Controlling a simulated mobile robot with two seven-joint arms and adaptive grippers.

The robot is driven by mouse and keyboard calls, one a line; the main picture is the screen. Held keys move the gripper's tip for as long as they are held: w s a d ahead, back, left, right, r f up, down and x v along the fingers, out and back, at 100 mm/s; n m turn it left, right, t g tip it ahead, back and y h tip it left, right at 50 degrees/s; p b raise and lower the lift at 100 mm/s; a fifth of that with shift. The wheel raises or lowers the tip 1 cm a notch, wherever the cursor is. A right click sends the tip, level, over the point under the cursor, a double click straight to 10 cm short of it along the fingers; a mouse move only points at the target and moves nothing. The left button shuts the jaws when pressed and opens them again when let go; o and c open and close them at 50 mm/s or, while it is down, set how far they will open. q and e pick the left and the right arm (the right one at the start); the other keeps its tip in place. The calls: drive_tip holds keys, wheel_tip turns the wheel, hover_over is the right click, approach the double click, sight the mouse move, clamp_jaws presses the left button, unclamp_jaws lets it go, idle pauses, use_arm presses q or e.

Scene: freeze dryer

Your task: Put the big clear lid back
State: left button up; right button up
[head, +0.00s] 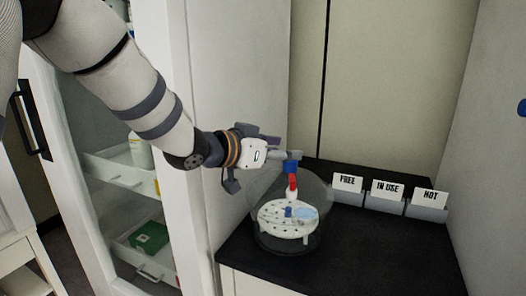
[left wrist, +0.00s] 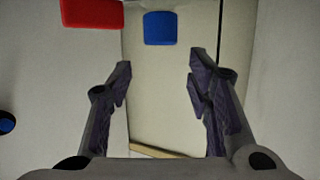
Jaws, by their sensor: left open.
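The big clear lid (head: 319,196) is a see-through dome at the left end of the black counter, around a white perforated plate (head: 272,221). A blue part (head: 291,167) and a red part (head: 292,182) stand at its top. My left gripper (head: 284,154) is open beside and just above the blue part. In the left wrist view, the open fingers (left wrist: 160,75) have nothing between them. A blue block (left wrist: 160,28) shows beyond the tips and a red block (left wrist: 91,13) at upper left. Whether the fingers touch anything is unclear. My right gripper is out of view.
Grey bins with cards reading FREE (head: 347,184), IN USE (head: 387,190) and HOT (head: 430,196) line the back of the black counter (head: 370,250). The counter's front right is clear. A glass-fronted cabinet (head: 120,190) stands at left.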

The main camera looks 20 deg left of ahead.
use_arm(q)
drive_tip(key=v, duration=0.8)
drive_tip(key=shift+s, duration=0.2)
drive_tip(key=shift+a, duration=0.1)
